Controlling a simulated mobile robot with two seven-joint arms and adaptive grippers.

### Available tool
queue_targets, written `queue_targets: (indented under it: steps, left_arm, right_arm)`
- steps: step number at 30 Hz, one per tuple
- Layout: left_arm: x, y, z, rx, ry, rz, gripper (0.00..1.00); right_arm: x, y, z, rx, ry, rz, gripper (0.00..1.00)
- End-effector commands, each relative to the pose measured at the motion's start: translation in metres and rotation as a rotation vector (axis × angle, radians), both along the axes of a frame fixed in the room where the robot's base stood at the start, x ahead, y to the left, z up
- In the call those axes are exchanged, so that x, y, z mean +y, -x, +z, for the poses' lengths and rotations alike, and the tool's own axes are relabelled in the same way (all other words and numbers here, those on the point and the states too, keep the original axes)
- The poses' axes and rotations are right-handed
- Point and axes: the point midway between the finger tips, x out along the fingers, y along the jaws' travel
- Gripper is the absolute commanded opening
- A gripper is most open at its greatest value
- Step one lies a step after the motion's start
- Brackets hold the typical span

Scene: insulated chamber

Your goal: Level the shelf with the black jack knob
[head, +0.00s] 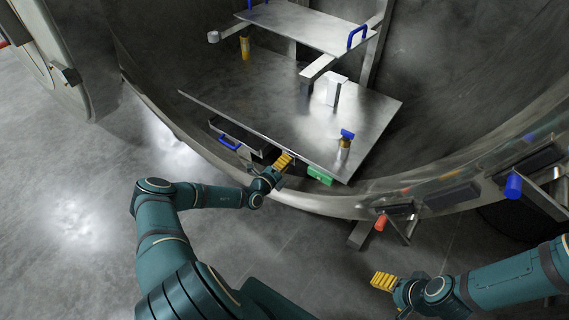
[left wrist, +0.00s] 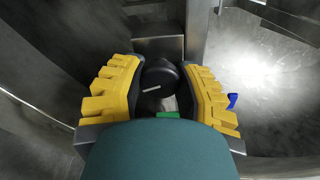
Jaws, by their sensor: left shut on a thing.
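The black jack knob (left wrist: 161,75) shows in the left wrist view between the yellow fingers of my left gripper (left wrist: 163,88), with a short pale line on its face. The gripper is shut on it. In the head view my left gripper (head: 285,160) is at the front edge of the large metal shelf (head: 270,110), and the knob is hidden there. The shelf's edges run slanted in the picture; I cannot tell how far it is from level. My right gripper (head: 383,281) is outside the chamber at lower right, away from the shelf; its finger gap is unclear.
A white box (head: 335,89), a blue-topped cylinder (head: 346,139) and a yellow cylinder (head: 245,47) stand on the shelf. A green block (head: 320,175) is at its front edge. A drawer with a blue handle (head: 229,142) is left of my gripper. The chamber rim (head: 345,207) curves in front.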

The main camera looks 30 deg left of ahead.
Motion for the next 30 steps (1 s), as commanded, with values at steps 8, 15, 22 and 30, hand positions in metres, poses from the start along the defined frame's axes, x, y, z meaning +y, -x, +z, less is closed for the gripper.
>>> queue_targets:
  steps: [8,15,22,30]
  left_arm:
    - [-0.0021,0.0008,-0.0014,0.012,0.106,-0.004,0.0]
    - [-0.0024,0.0007,-0.0011,0.014,0.132,-0.004,0.0]
    - [-0.0026,0.0007,-0.0011,0.014,0.133,-0.004,0.0]
    - [-0.002,0.0005,-0.0006,0.013,0.132,-0.003,0.68]
  right_arm:
    - [0.0002,0.001,-0.0027,0.002,0.0,0.002,0.69]
    - [0.0002,0.0012,-0.0032,0.003,0.0,0.002,0.69]
    - [0.0002,0.0012,-0.0031,0.002,0.0,0.002,0.69]
    - [0.0002,0.0012,-0.0031,0.002,0.0,0.002,0.69]
